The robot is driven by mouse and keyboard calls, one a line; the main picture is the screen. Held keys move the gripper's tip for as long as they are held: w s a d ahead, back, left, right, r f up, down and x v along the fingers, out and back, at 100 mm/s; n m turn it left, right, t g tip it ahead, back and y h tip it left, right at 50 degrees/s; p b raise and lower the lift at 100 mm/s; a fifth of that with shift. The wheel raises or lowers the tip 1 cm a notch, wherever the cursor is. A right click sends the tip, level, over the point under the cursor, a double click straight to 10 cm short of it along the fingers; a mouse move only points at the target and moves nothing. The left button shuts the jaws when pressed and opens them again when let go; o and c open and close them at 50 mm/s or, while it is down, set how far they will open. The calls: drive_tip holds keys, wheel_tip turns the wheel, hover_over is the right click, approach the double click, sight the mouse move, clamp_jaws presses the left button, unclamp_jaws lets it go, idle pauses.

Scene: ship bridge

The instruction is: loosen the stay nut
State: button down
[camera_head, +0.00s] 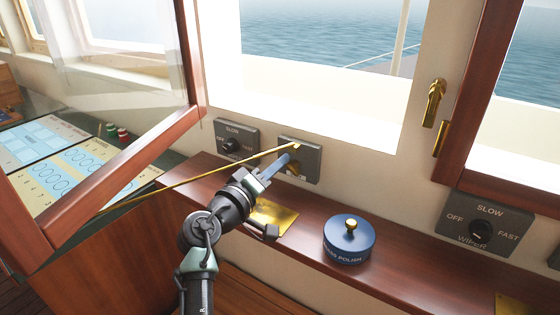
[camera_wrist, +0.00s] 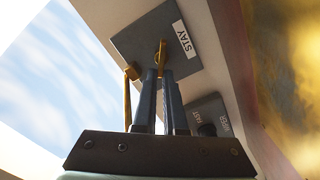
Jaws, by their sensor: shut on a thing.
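The brass stay nut (camera_head: 293,169) sits on a grey wall plate (camera_head: 313,158) below the window opening. In the wrist view the nut (camera_wrist: 161,50) shows as a narrow brass wing on the plate (camera_wrist: 145,35) marked STAY. My gripper (camera_head: 284,163) reaches up to it from the lower left, and its blue fingers (camera_wrist: 160,74) are shut on the nut. The fingers hide part of the nut. The thin brass stay rod (camera_head: 200,178) runs from the open window's frame to the top of the plate, just above my fingers.
The open wooden-framed window (camera_head: 115,190) stands left of my arm. A wiper switch plate (camera_head: 237,138) is beside the stay plate. A blue polish tin (camera_head: 348,240) stands on the wooden ledge (camera_head: 400,262) to the right, with a brass plate (camera_head: 272,216) under my gripper.

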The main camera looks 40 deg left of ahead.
drive_tip(key=n, duration=0.2)
drive_tip(key=n+p, duration=0.1)
drive_tip(key=n, duration=0.1)
drive_tip(key=shift+a+f, duration=0.2)
drive_tip(key=shift+f, duration=0.15)
drive_tip(key=shift+f+n+p, duration=0.2)
drive_tip(key=shift+n+p, duration=0.15)
drive_tip(key=shift+n, duration=0.35)
drive_tip(key=shift+f+n+p, duration=0.15)
drive_tip(key=shift+n+p, duration=0.2)
drive_tip(key=shift+n, duration=0.35)
drive_tip(key=c, duration=1)
unclamp_jaws()
drive_tip(key=s, duration=1.3)
drive_tip(key=shift+d, duration=0.35)
